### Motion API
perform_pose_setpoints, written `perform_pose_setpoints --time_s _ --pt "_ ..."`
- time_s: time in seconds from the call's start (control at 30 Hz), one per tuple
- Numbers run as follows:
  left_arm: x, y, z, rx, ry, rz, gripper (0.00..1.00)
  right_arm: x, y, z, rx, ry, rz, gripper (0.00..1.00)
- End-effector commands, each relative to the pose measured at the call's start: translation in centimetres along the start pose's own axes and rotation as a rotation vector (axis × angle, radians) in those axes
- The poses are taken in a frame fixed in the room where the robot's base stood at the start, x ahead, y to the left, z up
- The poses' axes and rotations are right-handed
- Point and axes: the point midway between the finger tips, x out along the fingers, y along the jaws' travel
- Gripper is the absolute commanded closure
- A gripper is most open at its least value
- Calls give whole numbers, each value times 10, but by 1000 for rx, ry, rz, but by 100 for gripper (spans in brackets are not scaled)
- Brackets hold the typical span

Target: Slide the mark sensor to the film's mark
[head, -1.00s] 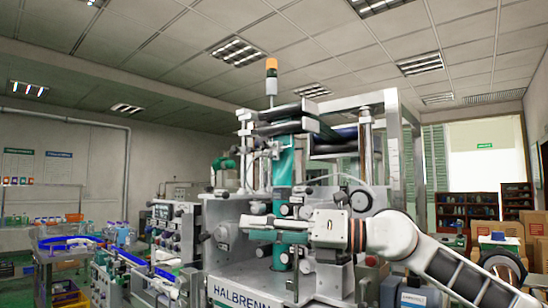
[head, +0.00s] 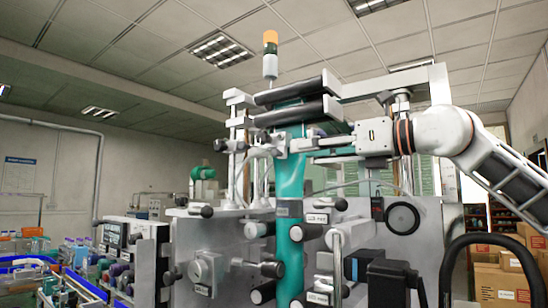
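The teal film (head: 291,182) runs down the middle of the machine in the head view, from the rollers at the top to the front plate. A small metal block (head: 264,150), possibly the mark sensor, sits on the rod assembly left of the film's upper part. My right gripper (head: 296,148) reaches in from the right across the film, with its fingertips close to this block. I cannot tell whether they touch it or how far apart the fingers are. A grey patch (head: 289,209) crosses the film lower down; I cannot tell if it is the mark. My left gripper is not in view.
Dark rollers (head: 290,90) lie just above my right gripper. The front plate (head: 225,235) carries several knobs and rollers below it. A black looped hose (head: 500,240) and cardboard boxes (head: 495,285) are at the lower right.

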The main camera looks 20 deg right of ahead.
Motion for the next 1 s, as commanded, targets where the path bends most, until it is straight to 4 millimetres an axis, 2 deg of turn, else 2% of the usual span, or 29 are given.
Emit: perform_pose_setpoints --time_s 0.2,0.53,0.7,0.93,0.97,1.0 --pt "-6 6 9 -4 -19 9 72 22 1 1 0 1 1 62" --pt "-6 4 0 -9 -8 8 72 68 1 1 0 0 1 62" --pt "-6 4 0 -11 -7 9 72 77 0 0 1 0 0 62" --pt "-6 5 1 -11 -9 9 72 78 0 0 1 0 0 62" --pt "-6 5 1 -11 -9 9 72 78 0 0 1 0 0 64" --pt "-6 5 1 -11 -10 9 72 78 0 0 1 0 0 75"
